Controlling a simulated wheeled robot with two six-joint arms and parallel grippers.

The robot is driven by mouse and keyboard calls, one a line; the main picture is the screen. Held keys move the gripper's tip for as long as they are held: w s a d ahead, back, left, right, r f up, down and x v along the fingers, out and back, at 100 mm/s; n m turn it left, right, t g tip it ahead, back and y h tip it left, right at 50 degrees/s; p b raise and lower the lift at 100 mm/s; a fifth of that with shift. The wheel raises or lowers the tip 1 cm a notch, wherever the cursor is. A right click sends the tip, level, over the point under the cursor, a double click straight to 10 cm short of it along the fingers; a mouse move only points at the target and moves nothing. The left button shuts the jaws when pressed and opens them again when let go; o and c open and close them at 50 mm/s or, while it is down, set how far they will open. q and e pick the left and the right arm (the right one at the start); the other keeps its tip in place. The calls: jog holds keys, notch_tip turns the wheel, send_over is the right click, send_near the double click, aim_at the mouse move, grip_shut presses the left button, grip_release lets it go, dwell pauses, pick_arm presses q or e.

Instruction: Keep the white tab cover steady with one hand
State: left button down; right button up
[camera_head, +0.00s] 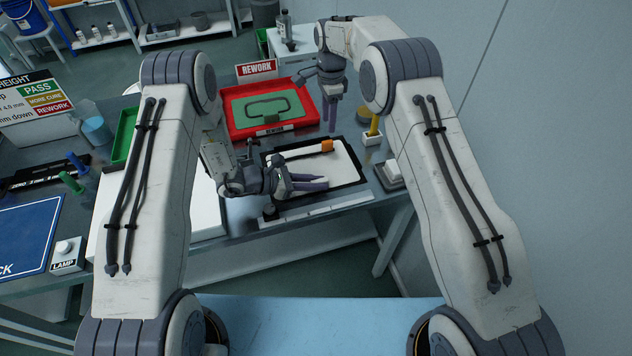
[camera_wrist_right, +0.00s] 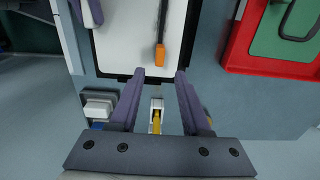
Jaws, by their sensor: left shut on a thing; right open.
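The white panel (camera_head: 344,168) lies in a black frame on the bench, and its white surface (camera_wrist_right: 125,45) also shows in the right wrist view. I take the white piece at its near edge to be the tab cover. My left gripper (camera_head: 318,184) is low over this near side, its purple fingers shut on it; the contact itself is mostly hidden. A dark strip with an orange end (camera_head: 327,146) lies across the panel. My right gripper (camera_head: 332,128) is open and empty above the bench, behind the panel.
A red tray (camera_head: 235,128) with a green mat and a dark loop stands behind the panel, by a REWORK sign (camera_head: 256,69). A yellow-handled tool (camera_head: 374,126) stands in a white holder right of the panel. A blue mat (camera_head: 28,235) lies far left.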

aim_at(328, 141)
jog(key=shift+f, duration=4)
jog(key=shift+c, duration=0.3)
grip_shut()
